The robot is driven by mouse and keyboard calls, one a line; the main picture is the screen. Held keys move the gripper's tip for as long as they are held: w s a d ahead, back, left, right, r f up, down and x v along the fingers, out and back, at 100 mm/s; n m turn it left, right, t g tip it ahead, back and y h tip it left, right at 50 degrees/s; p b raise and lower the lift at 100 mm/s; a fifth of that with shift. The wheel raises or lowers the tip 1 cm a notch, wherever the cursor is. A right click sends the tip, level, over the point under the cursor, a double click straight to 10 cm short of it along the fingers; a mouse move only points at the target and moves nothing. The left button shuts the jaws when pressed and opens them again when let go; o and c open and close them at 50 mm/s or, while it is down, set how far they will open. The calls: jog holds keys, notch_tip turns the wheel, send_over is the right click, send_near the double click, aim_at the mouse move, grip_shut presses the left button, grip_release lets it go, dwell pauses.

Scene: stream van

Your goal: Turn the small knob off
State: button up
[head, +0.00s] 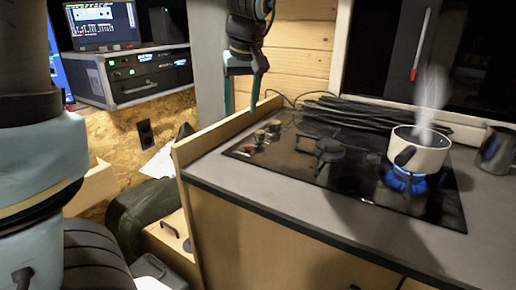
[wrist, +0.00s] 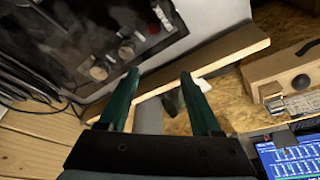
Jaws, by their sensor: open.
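The black glass hob (head: 330,180) has several small knobs (head: 260,137) along its left end. In the wrist view the knobs (wrist: 126,52) form a row at the upper left; I cannot tell which is the small knob or its setting. A blue flame (head: 405,182) burns under a white steaming pot (head: 420,150) on the right burner. My gripper (head: 254,100) hangs above and behind the knobs, pointing down. In the wrist view my gripper (wrist: 160,74) has its two green fingers apart with nothing between them, beside the wooden edge.
A wooden rim (head: 220,130) stands up along the counter's left edge, close to the knobs. Black cables (head: 365,118) lie behind the hob. The left burner (head: 330,150) is bare, and a metal mug (head: 498,150) stands at the right.

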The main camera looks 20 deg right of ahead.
jog(key=b, duration=0.2)
send_near(260, 132)
jog(key=shift+t, duration=0.4)
jog(key=x, duration=0.9)
jog(key=shift+s+f, duration=0.25)
jog(key=shift+s, duration=0.05)
grip_shut()
